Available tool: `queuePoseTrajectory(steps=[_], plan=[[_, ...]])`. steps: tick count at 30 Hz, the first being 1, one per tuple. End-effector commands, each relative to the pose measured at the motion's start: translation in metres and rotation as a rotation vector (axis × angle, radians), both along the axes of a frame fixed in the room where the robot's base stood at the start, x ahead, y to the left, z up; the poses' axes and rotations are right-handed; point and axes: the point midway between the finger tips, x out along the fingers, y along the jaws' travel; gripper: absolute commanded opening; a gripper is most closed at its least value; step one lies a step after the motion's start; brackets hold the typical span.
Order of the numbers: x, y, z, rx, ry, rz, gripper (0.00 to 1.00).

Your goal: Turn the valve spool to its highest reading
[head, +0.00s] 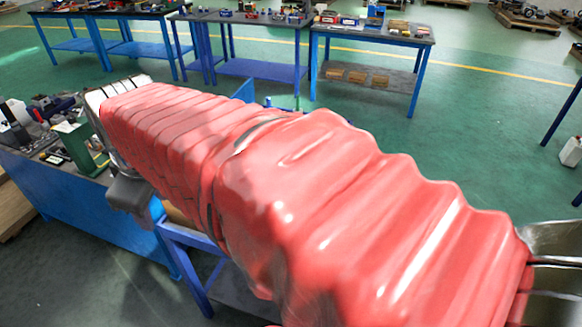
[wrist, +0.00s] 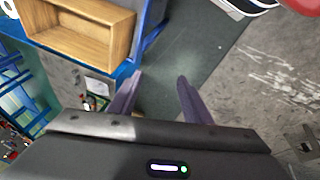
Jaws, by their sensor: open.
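I cannot make out the valve spool or its reading in either view. My gripper (wrist: 158,82) shows in the wrist view with its two dark purple fingers spread apart and nothing between them. The fingertips point at a dark grey-green surface beyond. In the head view my red-sleeved arm covers the middle of the picture and hides what lies behind it. The arm's far end is over the bench at the left, and the gripper's fingers cannot be made out there.
An open wooden box (wrist: 80,36) lies beyond the left finger. A scratched grey surface (wrist: 262,75) is at right. In the head view, a blue bench (head: 62,203) at left holds a green block (head: 76,144) and several small parts. Other benches (head: 372,35) stand behind, with open floor between.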

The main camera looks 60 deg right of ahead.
Motion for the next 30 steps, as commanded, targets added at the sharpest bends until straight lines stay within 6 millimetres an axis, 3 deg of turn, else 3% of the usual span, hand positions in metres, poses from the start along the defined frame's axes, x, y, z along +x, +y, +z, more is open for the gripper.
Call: queuePoseTrajectory(steps=[6, 15, 23, 30], plan=[[0.025, -0.066, 0.003, -0.072, 0.089, 0.142, 0.45], [0.041, -0.166, -0.004, -0.131, 0.205, 0.362, 0.45], [0.033, -0.261, -0.024, -0.146, 0.292, 0.562, 0.45], [0.005, -0.349, -0.052, -0.138, 0.347, 0.751, 0.45]])
